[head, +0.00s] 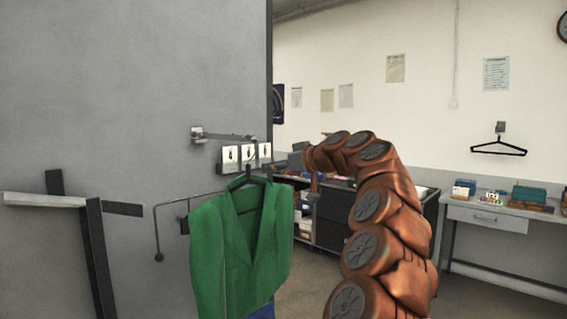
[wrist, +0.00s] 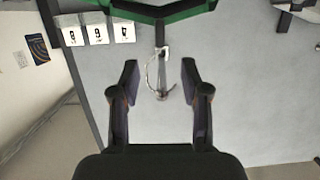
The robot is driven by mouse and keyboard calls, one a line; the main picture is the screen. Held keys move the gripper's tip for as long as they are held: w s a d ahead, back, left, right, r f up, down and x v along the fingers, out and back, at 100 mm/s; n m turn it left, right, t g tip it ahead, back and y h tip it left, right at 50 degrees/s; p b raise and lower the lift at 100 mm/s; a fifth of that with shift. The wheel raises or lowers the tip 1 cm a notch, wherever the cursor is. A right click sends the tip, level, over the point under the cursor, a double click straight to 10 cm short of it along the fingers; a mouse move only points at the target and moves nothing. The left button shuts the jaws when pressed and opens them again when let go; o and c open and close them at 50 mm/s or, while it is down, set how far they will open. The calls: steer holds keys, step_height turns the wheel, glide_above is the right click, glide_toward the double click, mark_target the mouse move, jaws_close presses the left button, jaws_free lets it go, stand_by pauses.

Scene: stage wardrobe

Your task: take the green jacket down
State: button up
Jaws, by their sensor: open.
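The green jacket (head: 240,245) hangs on a black hanger (head: 244,179) below a metal bracket (head: 229,136) on the grey wall panel. In the wrist view, a strip of the jacket (wrist: 178,10) crosses the top edge, with the dark hanger and its stem beside it. A thin curved metal hook (wrist: 152,72) shows between the fingers. My gripper (wrist: 160,78) is open, one finger on each side of the hook, with visible gaps in the picture. How far the hook is in depth is unclear.
Numbered plates (head: 245,157) sit just above the hanger. A thin rod with a ball end (head: 158,257) juts out left of the jacket. Dark drawers (head: 335,215) stand behind, a desk (head: 490,217) at right. An empty hanger (head: 498,148) hangs on the far wall.

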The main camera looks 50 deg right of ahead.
mark_target(249, 167)
steer(key=shift+p+x, duration=0.9)
steer(key=shift+x, duration=5.05)
steer(key=shift+c, duration=0.4)
jaws_close()
steer(key=shift+r, duration=0.2)
steer(key=shift+r, duration=0.35)
